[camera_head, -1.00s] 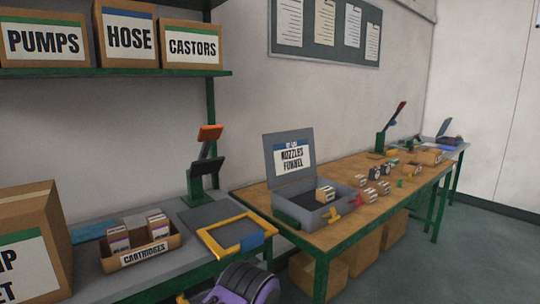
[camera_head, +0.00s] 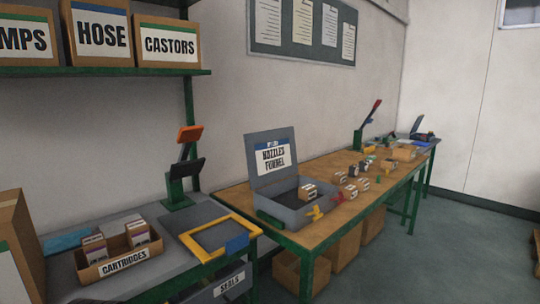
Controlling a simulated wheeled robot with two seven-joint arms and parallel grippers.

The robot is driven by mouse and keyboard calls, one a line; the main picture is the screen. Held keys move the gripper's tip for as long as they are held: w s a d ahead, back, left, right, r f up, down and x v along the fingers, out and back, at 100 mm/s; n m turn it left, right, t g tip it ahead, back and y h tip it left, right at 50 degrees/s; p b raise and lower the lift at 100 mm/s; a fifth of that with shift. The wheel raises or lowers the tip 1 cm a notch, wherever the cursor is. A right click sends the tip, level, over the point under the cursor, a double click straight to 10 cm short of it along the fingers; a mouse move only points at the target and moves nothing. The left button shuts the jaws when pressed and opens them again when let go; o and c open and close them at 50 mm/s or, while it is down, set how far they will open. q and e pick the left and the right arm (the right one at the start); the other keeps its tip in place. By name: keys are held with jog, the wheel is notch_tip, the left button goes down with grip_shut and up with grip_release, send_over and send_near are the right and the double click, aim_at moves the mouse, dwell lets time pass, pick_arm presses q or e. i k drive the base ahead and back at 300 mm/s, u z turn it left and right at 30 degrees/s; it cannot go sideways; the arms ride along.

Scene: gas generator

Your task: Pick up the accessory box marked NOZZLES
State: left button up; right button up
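An open grey accessory box (camera_head: 299,211) stands on the near end of the wooden workbench. Its raised lid (camera_head: 271,160) carries a white label with a blue top band, reading NOZZLES and FUNNEL. A small labelled carton (camera_head: 308,192) sits inside it at the right. Red and yellow pieces (camera_head: 316,213) show at its front right, and a green piece at its left front corner. Neither of my grippers is in view.
The wooden bench (camera_head: 330,226) holds several small cartons and a red-tipped stand (camera_head: 367,125) farther back. At left, a grey bench carries a CARTRIDGES tray (camera_head: 123,263), a yellow frame (camera_head: 219,238) and an orange-topped stand (camera_head: 181,170). Floor (camera_head: 459,240) is open at right.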

aim_at(350, 191)
jog(key=k, duration=0.5)
jog(key=z, duration=2.25)
jog(key=i, duration=1.7)
jog(key=u, duration=2.25)
